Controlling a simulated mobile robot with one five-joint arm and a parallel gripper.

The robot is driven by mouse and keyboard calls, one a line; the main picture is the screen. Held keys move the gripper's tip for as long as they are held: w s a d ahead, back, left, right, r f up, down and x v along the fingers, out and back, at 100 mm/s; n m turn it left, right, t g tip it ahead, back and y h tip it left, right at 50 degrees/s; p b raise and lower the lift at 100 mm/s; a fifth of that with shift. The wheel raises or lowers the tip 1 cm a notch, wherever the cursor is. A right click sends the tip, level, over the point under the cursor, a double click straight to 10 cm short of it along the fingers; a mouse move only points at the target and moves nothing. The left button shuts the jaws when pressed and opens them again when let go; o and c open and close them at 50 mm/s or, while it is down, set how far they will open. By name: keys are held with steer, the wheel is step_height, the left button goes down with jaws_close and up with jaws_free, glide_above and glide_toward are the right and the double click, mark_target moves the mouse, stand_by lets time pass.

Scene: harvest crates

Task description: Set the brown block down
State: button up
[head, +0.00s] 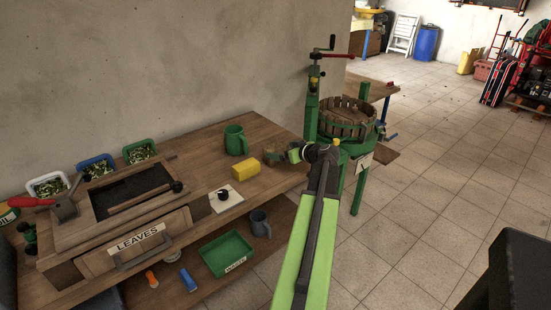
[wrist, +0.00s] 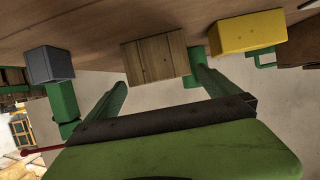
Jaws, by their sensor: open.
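The brown wooden block (wrist: 153,59) shows in the wrist view against the tabletop, with the picture upside down. It appears to rest on the table. My gripper (wrist: 160,76) is open, its two green fingers spread, with the block ahead of and between the fingertips. I see no finger pressed on it. In the head view my gripper (head: 279,154) is over the right end of the wooden table (head: 215,150), and the block is hard to make out there.
A yellow block (head: 247,169) lies left of my gripper, with a green mug (head: 235,140) behind. A grey block (wrist: 50,64) sits on the brown block's other side in the wrist view. A green press (head: 346,125) stands to the right.

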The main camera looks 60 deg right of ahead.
mark_target(280, 150)
steer(key=shift+b+x, duration=1.2)
steer(key=shift+x, duration=1.5)
steer(key=shift+s+f, duration=0.15)
steer(key=shift+c, duration=0.4)
steer(key=c, duration=1.4)
steer(key=shift+o, duration=0.2)
step_height(280, 150, up, 5)
steer(key=p, duration=0.5)
steer(key=shift+s+d, duration=0.2)
steer(key=s+d+r+p, duration=0.4)
steer(key=s+r+p, duration=0.6)
steer(key=shift+d+r+p, duration=0.35)
steer(key=shift+d+p, duration=0.05)
